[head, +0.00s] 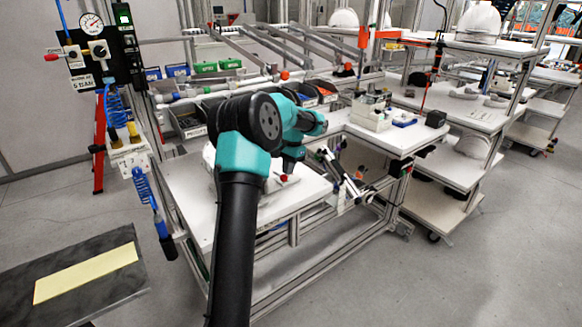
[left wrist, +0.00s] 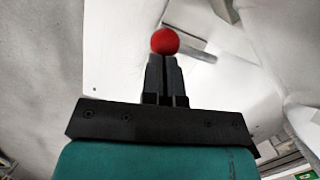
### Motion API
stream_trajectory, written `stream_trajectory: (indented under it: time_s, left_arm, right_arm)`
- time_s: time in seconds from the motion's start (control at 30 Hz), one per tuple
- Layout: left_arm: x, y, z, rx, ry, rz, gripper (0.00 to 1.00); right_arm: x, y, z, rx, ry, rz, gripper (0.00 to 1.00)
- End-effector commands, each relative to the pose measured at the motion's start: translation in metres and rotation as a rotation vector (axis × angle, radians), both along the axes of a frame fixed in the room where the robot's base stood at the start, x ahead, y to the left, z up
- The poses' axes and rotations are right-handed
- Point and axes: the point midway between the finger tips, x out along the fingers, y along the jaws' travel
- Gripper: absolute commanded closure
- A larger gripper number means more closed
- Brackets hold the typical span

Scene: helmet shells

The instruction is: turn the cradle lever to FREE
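The lever's red ball knob (head: 284,178) shows over the white bench top in the head view, just below my left wrist. In the left wrist view the red knob (left wrist: 165,41) is right at the tips of my left gripper (left wrist: 164,58). Its black fingers lie close together and look shut; the knob sits at or beyond the tips, not visibly between them. A grey bar (left wrist: 197,52) runs right from beside the knob. Most of the cradle is hidden behind my left arm, and no FREE marking is readable. My right gripper is not in view.
The white bench top (head: 190,200) has bare room at its left. Blue and green bins (head: 205,67) stand behind. A white side table (head: 400,135) with small parts is at the right. A gauge panel with blue coiled hoses (head: 117,105) hangs at the left.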

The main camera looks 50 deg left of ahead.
Motion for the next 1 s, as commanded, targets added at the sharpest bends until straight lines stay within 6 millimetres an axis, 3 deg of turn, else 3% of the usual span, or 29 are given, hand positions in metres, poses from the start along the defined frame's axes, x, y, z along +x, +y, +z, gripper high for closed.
stream_trajectory:
  time_s: [0.37,0.57,0.8,1.0]
  left_arm:
    - [-0.002,-0.001,-0.006,-0.011,0.016,0.003,1.00]
    - [0.007,0.002,-0.001,-0.008,0.012,0.005,1.00]
    - [0.027,0.012,0.018,-0.001,0.002,0.016,1.00]
    - [0.034,0.012,0.059,0.001,-0.001,0.016,1.00]
  right_arm:
    - [0.000,0.000,0.000,0.000,0.000,0.000,0.19]
    - [0.000,0.000,0.000,0.000,0.000,0.000,0.19]
    - [0.000,0.000,0.000,0.000,0.000,0.000,0.19]
    - [0.000,0.000,0.000,0.000,0.000,0.000,0.19]
